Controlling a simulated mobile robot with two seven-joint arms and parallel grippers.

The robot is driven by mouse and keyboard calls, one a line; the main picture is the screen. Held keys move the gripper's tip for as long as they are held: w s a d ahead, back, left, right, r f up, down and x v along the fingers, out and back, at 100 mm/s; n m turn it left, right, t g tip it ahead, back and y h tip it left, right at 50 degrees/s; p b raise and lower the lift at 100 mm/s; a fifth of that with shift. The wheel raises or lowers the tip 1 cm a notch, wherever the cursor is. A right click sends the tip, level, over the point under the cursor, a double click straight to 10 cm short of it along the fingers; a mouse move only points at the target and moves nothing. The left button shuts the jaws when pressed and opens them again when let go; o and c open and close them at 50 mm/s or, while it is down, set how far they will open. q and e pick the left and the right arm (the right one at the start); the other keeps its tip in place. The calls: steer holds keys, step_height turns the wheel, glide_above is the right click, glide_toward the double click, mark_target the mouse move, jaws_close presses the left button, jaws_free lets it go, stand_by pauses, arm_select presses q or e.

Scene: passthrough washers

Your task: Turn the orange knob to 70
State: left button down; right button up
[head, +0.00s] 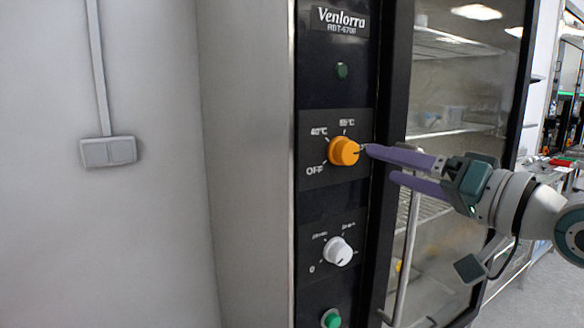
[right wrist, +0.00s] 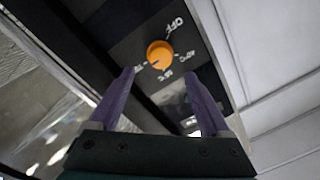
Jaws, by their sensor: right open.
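The orange knob (head: 343,151) sits on the black control panel. OFF, 40°C and a second temperature that is hard to read are printed around it; I cannot read a 70 mark. A small dark mark shows on the knob's right side in the head view. My right gripper (head: 381,164) comes in from the right with its purple fingers apart and empty. Its upper fingertip is close to the knob's right side; I cannot tell whether it touches. In the right wrist view, the knob (right wrist: 160,54) lies ahead, between and beyond the open fingertips (right wrist: 158,78). My left gripper is out of view.
A white knob (head: 338,251) and a green button (head: 331,319) are below, and a dark green button (head: 342,71) above. A vertical door handle (head: 406,258) and glass door (head: 455,95) stand right of the panel, behind my gripper. Free room lies left, before the wall.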

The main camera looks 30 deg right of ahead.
steer(key=shift+s+d, duration=0.15)
steer(key=shift+s, duration=0.9)
steer(key=shift+f, duration=0.1)
steer(key=s+a+f+n+g, duration=0.5)
steer(key=s+a+f+g, duration=0.4)
steer(key=a+f, duration=0.5)
steer(key=s+a+f+n+g+h, duration=0.1)
steer(key=s+f+n+g, duration=0.15)
steer(key=s, duration=0.45)
steer(key=s+a+f+n+g+h, duration=0.1)
steer(key=s+f+g, duration=0.15)
steer(key=s, duration=0.35)
step_height(320, 180, up, 26)
steer(key=s+p, duration=0.1)
steer(key=p, duration=2.3)
steer(key=shift+d+f+g+p, duration=0.15)
steer(key=shift+d+g+p, duration=0.15)
steer(key=shift+d+p, duration=0.1)
